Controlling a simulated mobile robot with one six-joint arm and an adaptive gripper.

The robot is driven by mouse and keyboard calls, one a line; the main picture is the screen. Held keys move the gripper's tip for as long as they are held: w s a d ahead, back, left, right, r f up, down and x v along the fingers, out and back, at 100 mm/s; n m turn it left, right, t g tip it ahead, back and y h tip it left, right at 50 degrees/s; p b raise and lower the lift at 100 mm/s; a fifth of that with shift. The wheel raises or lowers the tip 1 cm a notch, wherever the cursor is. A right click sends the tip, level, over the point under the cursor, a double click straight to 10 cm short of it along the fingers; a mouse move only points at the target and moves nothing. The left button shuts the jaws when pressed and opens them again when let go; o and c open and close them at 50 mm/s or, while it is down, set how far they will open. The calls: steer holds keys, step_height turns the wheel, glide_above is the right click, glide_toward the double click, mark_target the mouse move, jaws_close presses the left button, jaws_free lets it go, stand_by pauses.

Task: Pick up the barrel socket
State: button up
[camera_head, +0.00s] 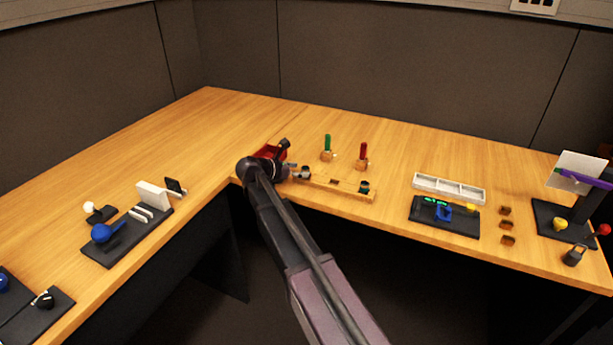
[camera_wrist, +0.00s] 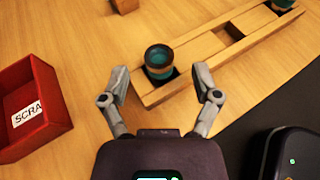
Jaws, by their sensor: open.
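A short dark cylinder with teal bands and a hollow top (camera_wrist: 159,60) stands upright at the near end of a wooden rail fixture (camera_wrist: 205,45) in the wrist view; it looks like the barrel socket. A similar cylinder (camera_wrist: 282,4) sits at the far end, cut by the frame edge. In the head view the two cylinders show at the fixture's left end (camera_head: 305,171) and right end (camera_head: 364,186). My gripper (camera_wrist: 160,76) is open and empty, with one finger on each side of the near cylinder, apparently short of gripping it. Whether the fingers touch it is unclear.
A red bin (camera_wrist: 35,110) labelled "SCRA…" lies left of my gripper. Wooden blocks holding a green handle (camera_head: 327,146) and a red handle (camera_head: 362,154) stand behind the fixture. A white tray (camera_head: 449,178) is further right. The table's front edge runs close by the fixture.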

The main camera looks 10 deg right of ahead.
steer(key=shift+b+x, duration=0.35)
steer(key=shift+x, duration=1)
jaws_close()
